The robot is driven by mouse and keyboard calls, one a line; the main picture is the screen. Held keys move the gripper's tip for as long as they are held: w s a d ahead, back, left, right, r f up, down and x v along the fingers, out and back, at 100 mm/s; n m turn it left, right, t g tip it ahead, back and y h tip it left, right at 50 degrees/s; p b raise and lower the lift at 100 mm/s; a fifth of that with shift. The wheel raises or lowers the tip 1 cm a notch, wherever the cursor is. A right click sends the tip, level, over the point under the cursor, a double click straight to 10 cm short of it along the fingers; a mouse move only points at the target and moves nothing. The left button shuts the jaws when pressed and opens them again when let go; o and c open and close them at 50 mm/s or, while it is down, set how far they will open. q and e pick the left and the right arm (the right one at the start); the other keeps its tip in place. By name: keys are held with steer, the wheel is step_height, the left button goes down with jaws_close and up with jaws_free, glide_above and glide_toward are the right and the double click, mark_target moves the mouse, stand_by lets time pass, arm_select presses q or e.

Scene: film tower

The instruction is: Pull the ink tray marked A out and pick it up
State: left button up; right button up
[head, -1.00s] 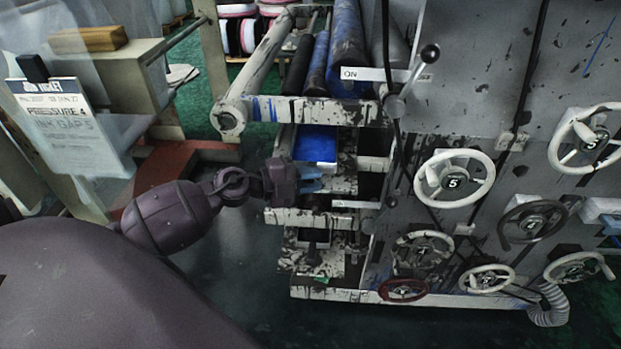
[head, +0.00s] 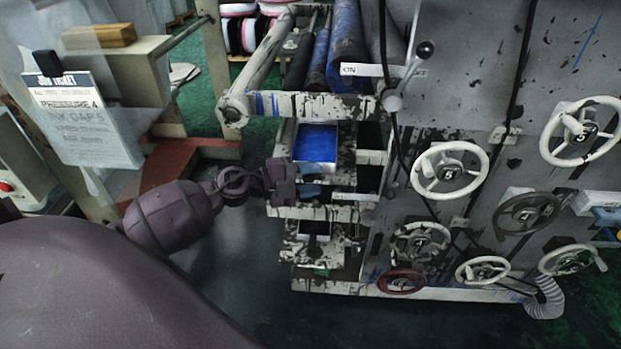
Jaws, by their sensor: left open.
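A tray with bright blue ink (head: 316,141) sits in the upper part of the press's front rack, below the rollers. I cannot read a letter A on it. My left gripper (head: 312,181) comes in from the left, just below and in front of this blue tray. Its blue-tipped fingers are open, and I see nothing held between them. I cannot tell whether they touch the tray or its front. A lower tray (head: 314,227) shows beneath the gripper, partly hidden. My right gripper is not in view.
The press side panel (head: 470,100) with several handwheels (head: 450,170) stands to the right. Blue and dark rollers (head: 345,45) lie above the rack. A sign on a stand (head: 85,120) and a red beam (head: 165,165) are at left. Dark floor is clear below the gripper.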

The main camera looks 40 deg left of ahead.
arm_select(q)
steer(key=shift+o, duration=0.4)
steer(key=shift+s+a, duration=0.15)
steer(key=shift+s, duration=0.1)
steer(key=v, duration=1)
steer(key=shift+s+a, duration=0.1)
